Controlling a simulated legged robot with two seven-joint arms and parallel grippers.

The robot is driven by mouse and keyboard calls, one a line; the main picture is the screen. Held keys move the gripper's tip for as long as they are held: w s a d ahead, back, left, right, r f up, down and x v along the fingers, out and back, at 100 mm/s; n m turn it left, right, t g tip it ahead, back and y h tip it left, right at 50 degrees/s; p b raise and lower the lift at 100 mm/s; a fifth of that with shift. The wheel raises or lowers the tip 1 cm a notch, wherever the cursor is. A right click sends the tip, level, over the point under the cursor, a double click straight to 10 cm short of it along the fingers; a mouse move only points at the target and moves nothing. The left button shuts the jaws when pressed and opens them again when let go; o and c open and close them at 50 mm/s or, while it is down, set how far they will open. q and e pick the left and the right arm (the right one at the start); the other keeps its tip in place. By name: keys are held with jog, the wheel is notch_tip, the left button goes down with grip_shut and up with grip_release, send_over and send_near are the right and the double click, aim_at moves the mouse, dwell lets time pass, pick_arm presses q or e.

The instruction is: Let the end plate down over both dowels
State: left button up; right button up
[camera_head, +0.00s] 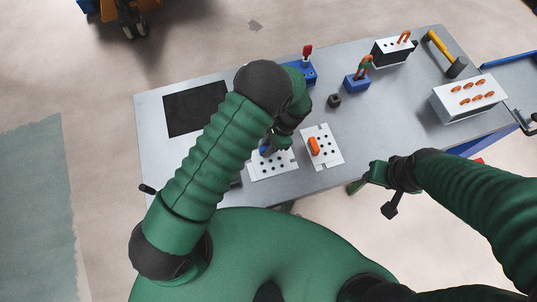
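Two white perforated plates lie side by side near the front of the grey table. The left plate (284,168) has a blue part (263,151) at its upper left; my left gripper (270,143) is right at that part, and my arm hides some of both. I cannot tell whether its fingers are closed on it. The right plate (330,157) carries an orange handle (314,147) and is untouched. I cannot tell which one is the end plate, and no dowels can be made out. My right gripper (383,190) is empty, off the table's front edge.
A black mat (195,108) lies at the left. Behind are a blue fixture with a red knob (307,72), a blue block (357,83), a dark nut-like part (334,100), a black-and-white box (393,51), a hammer (456,67) and a white box with orange pieces (470,99).

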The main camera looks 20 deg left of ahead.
pick_arm(q)
jog(key=shift+d, duration=0.15)
jog(key=shift+c, duration=1.2)
jog(key=shift+d, duration=0.2)
grip_shut()
jog(key=shift+w, duration=0.1)
pick_arm(e)
jog(key=shift+d, duration=0.4)
pick_arm(q)
jog(key=shift+a, duration=0.25)
pick_arm(e)
jog(key=shift+a, duration=0.3)
pick_arm(q)
jog(key=shift+d, duration=0.15)
pick_arm(e)
jog(key=shift+d, duration=0.15)
pick_arm(q)
jog(key=shift+r, duration=0.1)
notch_tip(320, 180, up, 10)
jog(key=shift+f+b, duration=0.1)
jog(key=shift+b, duration=0.3)
pick_arm(e)
jog(key=shift+f, duration=0.4)
